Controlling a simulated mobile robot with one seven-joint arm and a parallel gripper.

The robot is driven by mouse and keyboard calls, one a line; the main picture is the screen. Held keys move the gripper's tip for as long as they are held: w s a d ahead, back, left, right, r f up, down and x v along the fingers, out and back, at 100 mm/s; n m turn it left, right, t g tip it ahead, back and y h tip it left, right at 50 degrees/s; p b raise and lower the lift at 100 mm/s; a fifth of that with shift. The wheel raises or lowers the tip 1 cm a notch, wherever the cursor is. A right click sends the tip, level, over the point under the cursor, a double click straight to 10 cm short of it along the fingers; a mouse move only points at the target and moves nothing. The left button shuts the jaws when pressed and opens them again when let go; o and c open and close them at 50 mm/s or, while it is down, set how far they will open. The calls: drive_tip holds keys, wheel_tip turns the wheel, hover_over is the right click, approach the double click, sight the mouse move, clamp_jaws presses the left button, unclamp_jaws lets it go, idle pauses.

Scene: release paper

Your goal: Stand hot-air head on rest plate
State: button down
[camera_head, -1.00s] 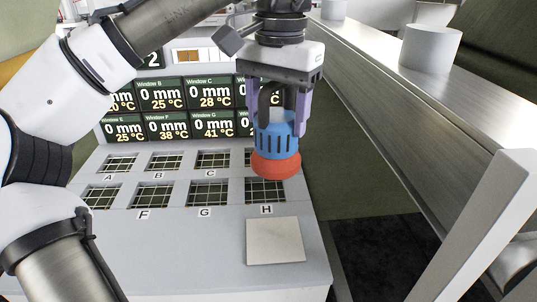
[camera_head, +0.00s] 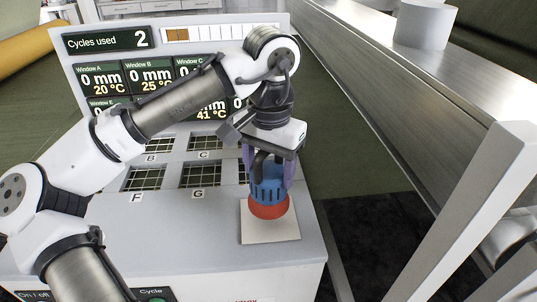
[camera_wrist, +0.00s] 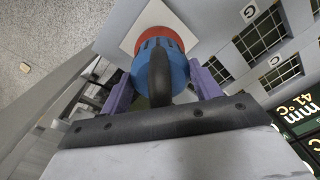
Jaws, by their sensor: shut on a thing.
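The hot-air head (camera_head: 268,190) is blue with slots, a dark handle on top and a red lower rim. My gripper (camera_head: 268,172) is shut on its upper part, with a purple finger on each side. The head is upright, red end down, over the pale square rest plate (camera_head: 258,231) at the panel's right front. Whether the red rim touches the plate or hovers just above it I cannot tell. In the wrist view, the head (camera_wrist: 160,68) hides part of the plate (camera_wrist: 129,40).
The grey panel (camera_head: 180,240) has several grid windows with letter labels left of the plate. A display board (camera_head: 150,65) stands behind, reading two cycles used. A metal counter (camera_head: 400,95) with a white cylinder (camera_head: 425,24) runs along the right.

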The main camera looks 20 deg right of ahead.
sight(269, 184)
drive_tip(key=shift+f, duration=1.95)
drive_tip(key=shift+c, duration=1.6)
unclamp_jaws()
drive_tip(key=shift+f, duration=0.15)
wheel_tip(269, 184, up, 12)
drive_tip(key=shift+s+r, duration=0.15)
